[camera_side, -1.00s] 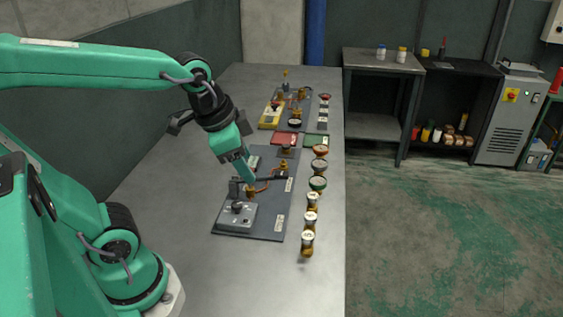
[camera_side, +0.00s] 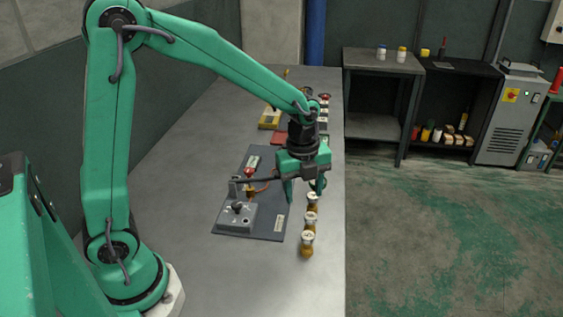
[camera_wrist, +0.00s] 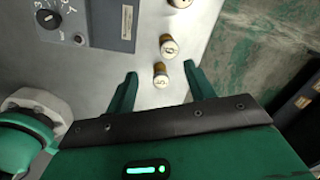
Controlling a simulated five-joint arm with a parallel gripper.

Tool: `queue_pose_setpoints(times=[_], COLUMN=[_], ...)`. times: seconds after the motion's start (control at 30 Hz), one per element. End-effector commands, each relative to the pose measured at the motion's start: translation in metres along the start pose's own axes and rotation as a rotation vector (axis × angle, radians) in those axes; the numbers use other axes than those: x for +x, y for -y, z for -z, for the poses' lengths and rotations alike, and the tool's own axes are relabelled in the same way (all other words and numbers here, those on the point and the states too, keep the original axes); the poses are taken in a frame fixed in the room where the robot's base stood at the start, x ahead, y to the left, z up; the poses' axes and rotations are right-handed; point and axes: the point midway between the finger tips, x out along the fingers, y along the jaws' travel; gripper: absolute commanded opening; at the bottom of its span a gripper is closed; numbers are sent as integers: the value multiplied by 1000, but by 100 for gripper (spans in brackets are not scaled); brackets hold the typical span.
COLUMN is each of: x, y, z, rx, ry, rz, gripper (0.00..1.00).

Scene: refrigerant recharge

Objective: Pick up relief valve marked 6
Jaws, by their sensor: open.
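Three relief valves with brass bodies and pale round caps stand in a row near the bench's right edge: a far one (camera_side: 313,202), a middle one (camera_side: 310,220) and a near one (camera_side: 307,243). Their marks are too small to read surely, so I cannot tell which is 6. My gripper (camera_side: 304,190) is open, pointing down above the far end of this row. In the wrist view, one valve (camera_wrist: 160,82) shows between the open fingers, apart from both. Another valve (camera_wrist: 168,46) is just beyond it, and a third is cut off at the top edge.
A dark board (camera_side: 265,228) with a grey control box (camera_side: 236,216) lies left of the valves. The larger round gauges behind are mostly hidden by my arm. A yellow item (camera_side: 269,118) sits farther back. The bench front is clear.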

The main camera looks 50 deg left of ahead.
Motion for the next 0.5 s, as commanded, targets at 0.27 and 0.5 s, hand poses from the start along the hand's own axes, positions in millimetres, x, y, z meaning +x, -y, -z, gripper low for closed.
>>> queue_pose_setpoints(times=[0.27, 0.5], x=[36, 40], y=[15, 17], z=[2, 2], rx=[260, 302], ry=[-22, -26], rz=[-54, -60], gripper=[54, 54])
